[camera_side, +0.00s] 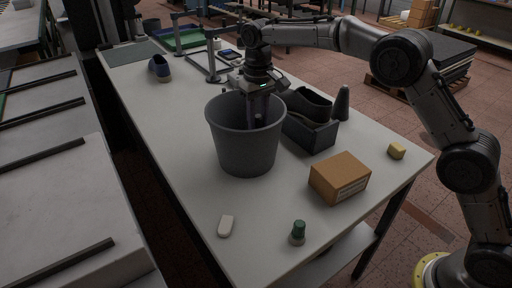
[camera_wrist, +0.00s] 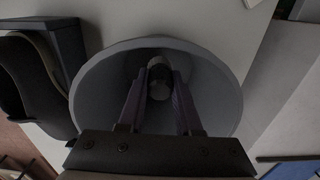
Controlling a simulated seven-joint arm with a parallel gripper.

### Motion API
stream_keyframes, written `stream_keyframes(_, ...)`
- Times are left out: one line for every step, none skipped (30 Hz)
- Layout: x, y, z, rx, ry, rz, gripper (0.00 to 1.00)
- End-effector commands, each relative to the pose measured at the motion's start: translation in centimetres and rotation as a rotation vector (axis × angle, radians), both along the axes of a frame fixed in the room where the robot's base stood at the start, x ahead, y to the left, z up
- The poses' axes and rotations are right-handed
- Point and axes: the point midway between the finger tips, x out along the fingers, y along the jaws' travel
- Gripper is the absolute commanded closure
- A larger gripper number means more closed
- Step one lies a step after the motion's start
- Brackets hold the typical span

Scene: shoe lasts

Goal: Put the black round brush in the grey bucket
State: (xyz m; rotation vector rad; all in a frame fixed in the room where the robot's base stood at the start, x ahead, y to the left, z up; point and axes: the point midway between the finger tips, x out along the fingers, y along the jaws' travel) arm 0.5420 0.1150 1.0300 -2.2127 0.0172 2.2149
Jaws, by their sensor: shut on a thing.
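The grey bucket (camera_side: 245,150) stands upright on the white table. In the wrist view the bucket's rim (camera_wrist: 228,85) rings my fingers. My gripper (camera_side: 257,122) points down into the bucket's mouth, its fingers partly hidden by the near wall. In the wrist view my gripper (camera_wrist: 158,80) is shut on the black round brush (camera_wrist: 157,72), which shows as a dark round body with a paler end between the fingertips. The brush is over or inside the bucket opening. I cannot tell whether it touches the bottom.
Right of the bucket are a black shoe in a dark box (camera_side: 310,135) and a dark cone-like piece (camera_side: 342,103). The table left of the bucket is clear.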

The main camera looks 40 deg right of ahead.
Motion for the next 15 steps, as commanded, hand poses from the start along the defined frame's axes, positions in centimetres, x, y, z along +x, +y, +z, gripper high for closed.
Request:
stream_keyframes(-0.1, 0.0, -1.4, -0.001, 0.004, 0.0, 1.0)
stream_keyframes(-0.1, -0.1, -2.1, -0.001, 0.005, -0.001, 1.0)
stream_keyframes(-0.1, 0.0, -2.9, -0.001, 0.003, -0.001, 1.0)
stream_keyframes(-0.1, -0.1, -3.5, -0.001, 0.003, -0.001, 1.0)
stream_keyframes(-0.1, -0.1, -4.1, -0.001, 0.003, -0.001, 1.0)
stream_keyframes(0.0, -0.1, -4.8, 0.0, 0.001, -0.001, 1.0)
stream_keyframes(0.0, -0.1, -5.2, 0.0, 0.002, -0.001, 1.0)
stream_keyframes(0.0, -0.1, -5.5, 0.0, 0.001, -0.001, 1.0)
stream_keyframes(0.0, -0.1, -5.9, 0.0, 0.0, -0.001, 1.0)
stream_keyframes(0.0, -0.1, -6.1, 0.0, -0.001, -0.001, 1.0)
stream_keyframes(0.0, -0.1, -6.3, 0.0, -0.001, -0.001, 1.0)
stream_keyframes(0.0, -0.1, -6.5, 0.0, -0.002, -0.001, 1.0)
stream_keyframes(0.0, -0.1, -6.7, 0.0, -0.002, -0.001, 1.0)
stream_keyframes(0.0, -0.1, -7.0, 0.0, 0.0, -0.001, 1.0)
stream_keyframes(0.0, -0.1, -7.5, 0.0, 0.002, -0.001, 1.0)
